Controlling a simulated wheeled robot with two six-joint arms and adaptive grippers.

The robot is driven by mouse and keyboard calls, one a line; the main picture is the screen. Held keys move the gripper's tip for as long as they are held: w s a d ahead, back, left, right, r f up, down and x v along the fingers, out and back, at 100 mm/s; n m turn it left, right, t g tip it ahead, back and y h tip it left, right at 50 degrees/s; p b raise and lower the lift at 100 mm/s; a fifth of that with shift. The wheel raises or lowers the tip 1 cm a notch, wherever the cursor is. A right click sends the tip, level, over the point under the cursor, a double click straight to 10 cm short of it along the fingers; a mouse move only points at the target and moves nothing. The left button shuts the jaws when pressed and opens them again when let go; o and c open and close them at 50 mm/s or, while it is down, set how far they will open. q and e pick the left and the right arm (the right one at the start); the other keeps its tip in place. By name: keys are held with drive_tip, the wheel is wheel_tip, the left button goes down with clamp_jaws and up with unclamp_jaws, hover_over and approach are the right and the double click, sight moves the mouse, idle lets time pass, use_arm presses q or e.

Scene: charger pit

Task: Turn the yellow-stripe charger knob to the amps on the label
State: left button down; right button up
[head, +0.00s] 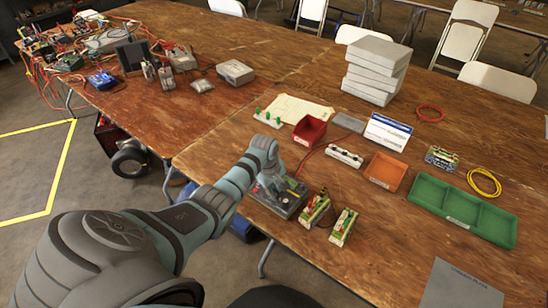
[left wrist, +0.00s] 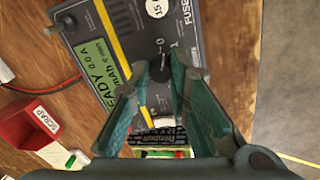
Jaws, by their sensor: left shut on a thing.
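The grey charger (head: 275,205) sits on the wooden table near its front edge. The left wrist view shows its yellow stripe (left wrist: 112,30) beside a green display (left wrist: 92,70) reading READY 0.0 A. My left gripper (head: 276,182) reaches down over the charger. In the left wrist view, its fingertips (left wrist: 160,63) are closed around a dark knob (left wrist: 159,69) on the charger's face; the fingers partly hide the knob, and its setting is unclear. A white round label (left wrist: 157,8) on the charger seems to read 15. My right gripper is not in view.
Two battery packs (head: 315,209) (head: 343,227) stand right of the charger. A red bin (head: 309,130), white power strip (head: 344,156), orange bin (head: 385,171) and green tray (head: 463,216) lie beyond. A white sign (head: 388,131) stands near stacked boxes (head: 376,70). The front-right tabletop is mostly clear.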

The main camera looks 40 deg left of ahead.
use_arm(q)
drive_tip(key=m+p, duration=0.1)
drive_tip(key=m, duration=0.2)
drive_tip(key=shift+m, duration=0.3)
drive_tip(key=m+p, duration=0.1)
drive_tip(key=m, duration=0.2)
drive_tip(key=shift+m, duration=0.3)
drive_tip(key=m, duration=0.4)
drive_tip(key=shift+p, duration=0.35)
drive_tip(key=shift+m, duration=2)
drive_tip(key=c, duration=1.5)
unclamp_jaws()
drive_tip(key=shift+r, duration=0.1)
drive_tip(key=r, duration=0.4)
drive_tip(key=s+r, duration=0.1)
drive_tip(key=r, duration=0.2)
drive_tip(key=s+r, duration=0.1)
drive_tip(key=r, duration=0.3)
drive_tip(key=shift+r, duration=0.3)
